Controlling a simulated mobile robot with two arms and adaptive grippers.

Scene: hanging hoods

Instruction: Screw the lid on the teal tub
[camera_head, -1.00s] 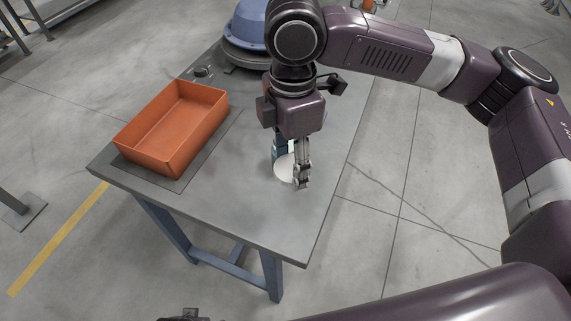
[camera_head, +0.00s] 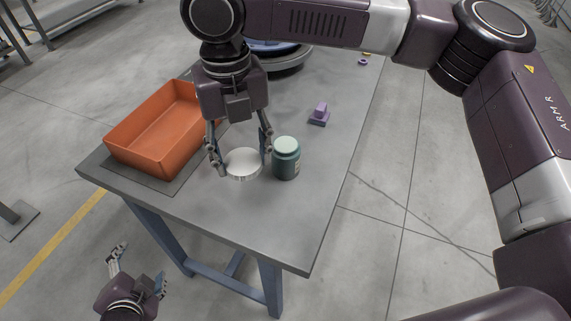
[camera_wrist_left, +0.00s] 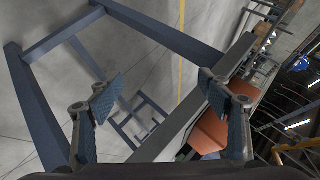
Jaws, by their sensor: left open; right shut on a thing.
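The teal tub (camera_head: 286,164) stands upright on the grey table, with a pale mint top face. The white round lid (camera_head: 243,164) is just left of it, between the fingers of my right gripper (camera_head: 241,158), which is shut on it. The lid is apart from the tub's top; its exact height above the table is hard to tell. My left gripper (camera_head: 140,268) is open and empty, off the table's near left side. Its two spread fingers (camera_wrist_left: 165,115) also show in the left wrist view, with the table's underside and legs beyond.
An orange bin (camera_head: 160,135) sits on a dark mat at the table's left. A purple block-like object (camera_head: 319,114) lies behind the tub. A blue round object (camera_head: 275,48) is at the back, partly hidden by my right arm. The table's front right is clear.

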